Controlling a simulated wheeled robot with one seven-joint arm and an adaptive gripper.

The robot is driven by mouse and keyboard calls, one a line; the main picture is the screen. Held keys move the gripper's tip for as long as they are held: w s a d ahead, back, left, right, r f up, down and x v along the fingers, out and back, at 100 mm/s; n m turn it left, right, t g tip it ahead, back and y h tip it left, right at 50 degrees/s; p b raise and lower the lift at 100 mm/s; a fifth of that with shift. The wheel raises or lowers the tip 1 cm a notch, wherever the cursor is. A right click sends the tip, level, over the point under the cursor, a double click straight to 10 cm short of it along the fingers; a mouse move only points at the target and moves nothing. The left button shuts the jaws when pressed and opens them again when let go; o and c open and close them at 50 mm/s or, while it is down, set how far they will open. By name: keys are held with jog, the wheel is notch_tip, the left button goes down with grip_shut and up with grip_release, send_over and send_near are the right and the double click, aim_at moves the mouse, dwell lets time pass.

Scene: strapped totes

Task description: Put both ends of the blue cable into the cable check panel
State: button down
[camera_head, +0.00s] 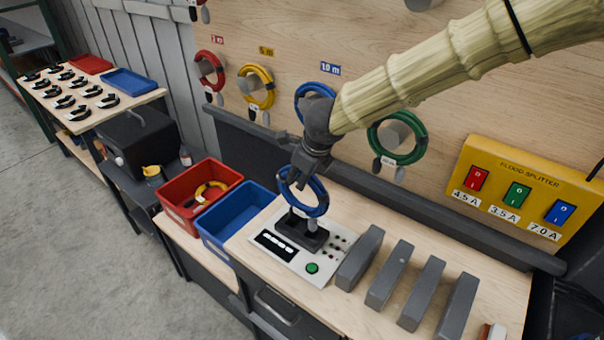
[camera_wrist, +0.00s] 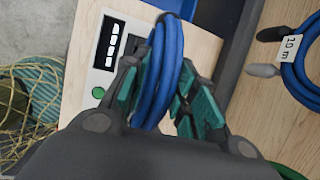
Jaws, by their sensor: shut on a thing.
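A coiled blue cable (camera_head: 317,206) hangs from my gripper (camera_head: 303,176) above the cable check panel (camera_head: 272,263). In the wrist view my gripper (camera_wrist: 160,95) is shut on the blue cable (camera_wrist: 167,80), with the coil between its teal pads. The panel is white with a dark display, a green button and a dark socket block on top. The lower part of the coil, with a grey end, is at the socket block; I cannot tell whether either end is seated in it. The panel also shows in the wrist view (camera_wrist: 104,75), partly hidden by my gripper.
A red bin (camera_head: 170,203) with a yellow cable and a blue bin (camera_head: 207,232) stand left of the panel. Several grey upright blocks (camera_head: 421,292) stand to its right. Red, yellow (camera_head: 243,88), blue and green (camera_head: 420,146) coils hang on the wall behind.

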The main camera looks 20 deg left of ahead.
jog(key=shift+s+a+r, duration=0.1)
jog(key=shift+s+r, duration=0.05)
jog(key=shift+s, duration=0.35)
dwell(0.6)
jog(key=shift+f+b, duration=0.95)
jog(key=shift+f, duration=0.75)
dwell(2.1)
jog(key=c, duration=1.1)
grip_release()
jog(key=shift+o, duration=0.2)
jog(key=shift+s+f, duration=0.1)
jog(key=shift+f, duration=0.05)
